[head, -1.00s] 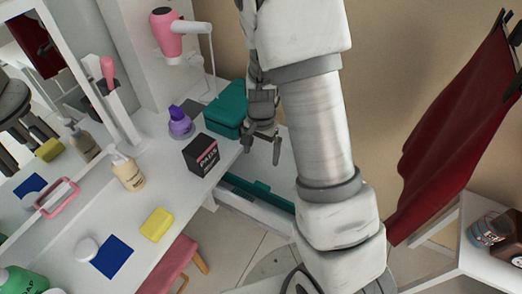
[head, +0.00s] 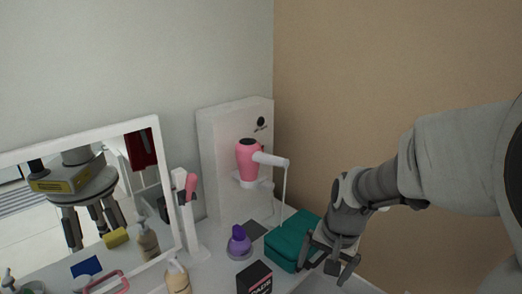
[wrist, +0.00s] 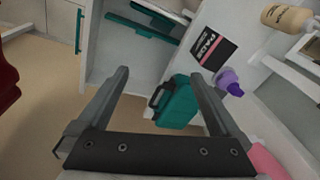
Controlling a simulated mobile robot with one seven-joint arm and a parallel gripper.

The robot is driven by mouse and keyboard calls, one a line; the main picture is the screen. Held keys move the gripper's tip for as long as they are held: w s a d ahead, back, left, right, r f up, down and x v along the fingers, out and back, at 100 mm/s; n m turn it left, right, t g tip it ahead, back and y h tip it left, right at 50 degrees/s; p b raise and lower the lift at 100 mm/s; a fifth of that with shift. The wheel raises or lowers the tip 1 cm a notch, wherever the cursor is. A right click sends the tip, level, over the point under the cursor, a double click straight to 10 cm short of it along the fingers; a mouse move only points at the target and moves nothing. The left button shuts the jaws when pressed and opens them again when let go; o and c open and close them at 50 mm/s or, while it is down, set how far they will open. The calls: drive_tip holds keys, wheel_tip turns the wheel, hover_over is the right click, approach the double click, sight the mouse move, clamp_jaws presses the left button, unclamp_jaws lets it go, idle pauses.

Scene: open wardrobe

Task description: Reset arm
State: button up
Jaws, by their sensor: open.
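My gripper (head: 330,258) is at the right end of the white vanity in the head view, beside the teal case. In the wrist view its two fingers (wrist: 165,95) are spread apart with nothing held between them. The teal case (head: 291,243) stands on the counter. In the wrist view the teal case (wrist: 178,104) shows beyond the fingers, near the right one. I cannot tell from these views whether a finger touches it. My arm reaches in from the right edge of the head view.
A black box (head: 254,279), a purple bottle (head: 239,241) and a pink hair dryer (head: 252,160) on a stand are left of my gripper. A mirror (head: 168,190) is at the left. An open drawer with teal things (wrist: 140,30) shows in the wrist view. Bare wall lies behind.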

drive_tip(key=s+r+n+t+h+p, duration=0.1)
drive_tip(key=s+r+n+t, duration=0.2)
drive_tip(key=s+r, duration=1)
drive_tip(key=shift+s+d+r+n, duration=0.25)
drive_tip(key=shift+s+d+n, duration=0.15)
drive_tip(key=shift+n, duration=0.8)
